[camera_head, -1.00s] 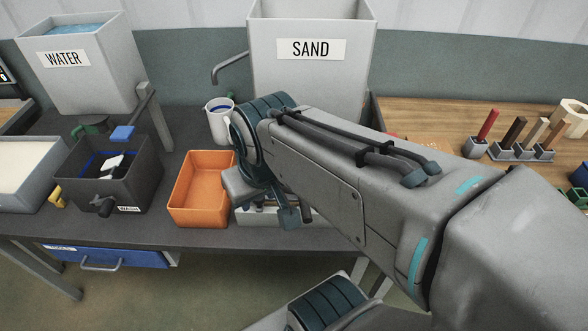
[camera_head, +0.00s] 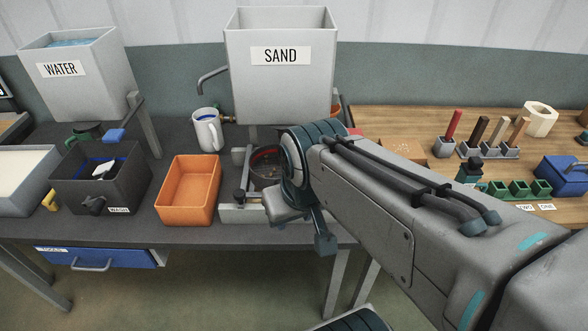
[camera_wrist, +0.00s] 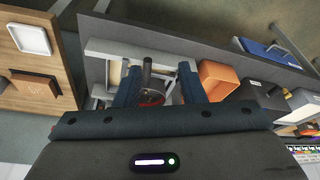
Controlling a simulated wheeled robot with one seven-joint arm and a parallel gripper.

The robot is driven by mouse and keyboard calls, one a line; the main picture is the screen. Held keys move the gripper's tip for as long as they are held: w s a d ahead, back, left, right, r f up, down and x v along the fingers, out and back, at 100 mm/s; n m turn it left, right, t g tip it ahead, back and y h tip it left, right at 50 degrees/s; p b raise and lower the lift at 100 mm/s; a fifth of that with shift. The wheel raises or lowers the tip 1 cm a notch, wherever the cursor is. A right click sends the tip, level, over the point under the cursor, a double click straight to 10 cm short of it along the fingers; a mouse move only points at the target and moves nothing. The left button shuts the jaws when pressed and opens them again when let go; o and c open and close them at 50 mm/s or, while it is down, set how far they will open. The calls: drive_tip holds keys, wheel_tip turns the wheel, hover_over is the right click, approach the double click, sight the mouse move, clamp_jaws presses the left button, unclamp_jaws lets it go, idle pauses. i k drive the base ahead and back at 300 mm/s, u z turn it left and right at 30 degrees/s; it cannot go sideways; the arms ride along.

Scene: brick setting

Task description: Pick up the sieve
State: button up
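The sieve (camera_head: 266,166) looks like a round, dark pan with a reddish rim. It sits in a pale frame under the sand container (camera_head: 281,85), partly hidden by my arm in the head view. In the wrist view the sieve (camera_wrist: 151,97) shows between the fingers, with a dark handle (camera_wrist: 147,70) pointing up the picture. My gripper (camera_wrist: 161,78) is open, with the sieve beyond it and apparently nothing held. Whether the fingers touch the sieve cannot be told. The fingertips are hard to make out in the head view.
An orange bin (camera_head: 189,190) stands left of the sieve, with a dark wash bin (camera_head: 100,180) farther left. A white mug (camera_head: 207,130) stands behind. A wooden table (camera_head: 390,120) with pegs and green blocks is at the right.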

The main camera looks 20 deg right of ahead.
sight(266, 170)
drive_tip(key=z, duration=0.25)
drive_tip(key=i, duration=0.5)
drive_tip(key=k, duration=1)
drive_tip(key=z, duration=1.3)
drive_tip(key=i, duration=0.95)
drive_tip(key=u, duration=2.05)
